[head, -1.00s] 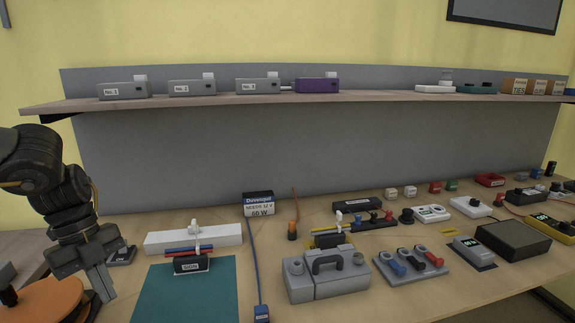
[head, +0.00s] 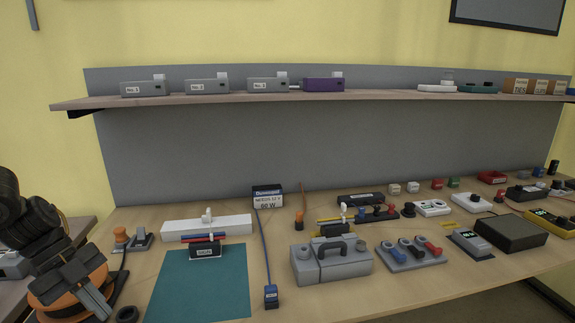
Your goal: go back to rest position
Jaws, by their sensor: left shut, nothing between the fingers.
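My left gripper (head: 96,304) is at the lower left in the head view, with its fingers pointing down. It is shut and empty. It hangs in front of an orange spool (head: 55,302), at the left end of the workbench (head: 440,295). My left arm comes in from the left edge. My right gripper is not in view.
A grey case with a handle (head: 331,262) stands mid-bench. A shelf (head: 230,98) with several boxes runs above.

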